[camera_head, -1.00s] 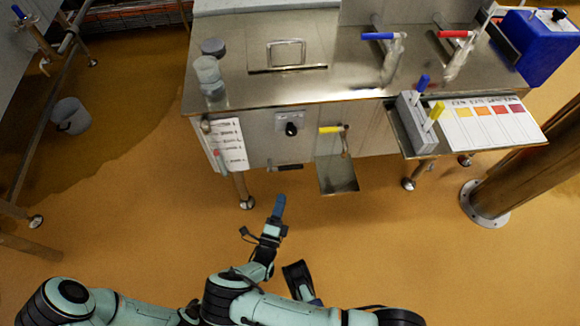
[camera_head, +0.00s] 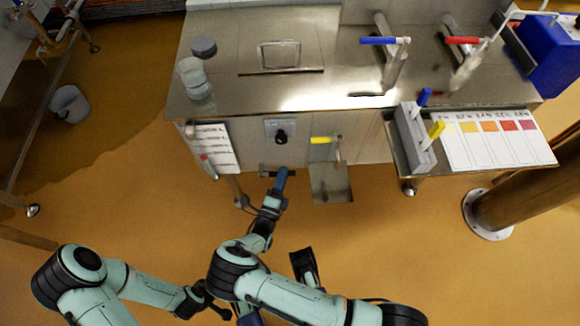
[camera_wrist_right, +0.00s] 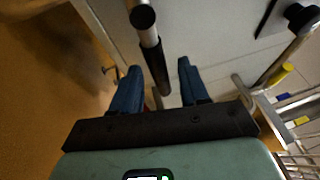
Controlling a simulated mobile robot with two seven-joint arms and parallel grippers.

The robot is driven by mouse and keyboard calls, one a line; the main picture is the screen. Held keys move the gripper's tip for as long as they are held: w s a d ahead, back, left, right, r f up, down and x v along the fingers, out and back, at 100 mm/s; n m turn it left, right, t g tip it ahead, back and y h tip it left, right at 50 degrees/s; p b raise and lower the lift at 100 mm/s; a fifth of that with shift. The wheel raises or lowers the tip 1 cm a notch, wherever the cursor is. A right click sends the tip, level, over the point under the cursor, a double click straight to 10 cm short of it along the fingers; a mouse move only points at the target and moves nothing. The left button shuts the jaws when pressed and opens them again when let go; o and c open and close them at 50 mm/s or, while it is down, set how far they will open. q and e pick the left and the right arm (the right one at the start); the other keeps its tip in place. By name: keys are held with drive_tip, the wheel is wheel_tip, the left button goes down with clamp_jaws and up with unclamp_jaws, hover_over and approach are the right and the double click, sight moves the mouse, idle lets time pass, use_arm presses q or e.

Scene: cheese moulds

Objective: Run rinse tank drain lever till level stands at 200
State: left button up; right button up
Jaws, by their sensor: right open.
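The steel rinse tank (camera_head: 235,95) stands at the top of the head view. A white scale card (camera_head: 222,150) with a sight tube and a red mark is on its left front; the level figures are too small to read. A dark-gripped lever (camera_head: 265,171), seemingly the drain lever, sticks out low on the front. My right gripper (camera_head: 281,179) is at this lever. In the wrist view the black lever grip (camera_wrist_right: 153,60) lies between the open blue fingers (camera_wrist_right: 158,80), with gaps at both sides. My left gripper (camera_head: 208,303) is low in the head view, its fingers unclear.
A black knob (camera_head: 281,137) and a yellow-handled tap (camera_head: 323,140) are on the front, above a small steel basin (camera_head: 331,185). A shelf with a colour card (camera_head: 490,145) juts out at right. A steel post (camera_head: 505,200) stands beyond it. The floor in front is clear.

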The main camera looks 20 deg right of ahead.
use_arm(q)
drive_tip(key=shift+w+d+f, duration=0.1)
drive_tip(key=shift+w+d, duration=0.15)
drive_tip(key=shift+d, duration=0.3)
use_arm(e)
drive_tip(key=shift+x, duration=0.75)
clamp_jaws()
drive_tip(key=shift+r+n, duration=0.15)
drive_tip(key=shift+n, duration=0.15)
drive_tip(key=r+n+t, duration=0.1)
drive_tip(key=n, duration=0.1)
drive_tip(key=r+n+t, duration=0.1)
drive_tip(key=shift+w+a+n, duration=0.1)
drive_tip(key=shift+a+n, duration=0.05)
drive_tip(key=shift+n, duration=0.25)
drive_tip(key=shift+w+a+r+n+t+y, duration=0.1)
drive_tip(key=shift+a+r+n+t+y, duration=0.2)
drive_tip(key=shift+n, duration=0.6)
drive_tip(key=shift+a+r+n+t+y, duration=0.1)
drive_tip(key=shift+r+n+t+y, duration=0.3)
drive_tip(key=shift+n, duration=0.5)
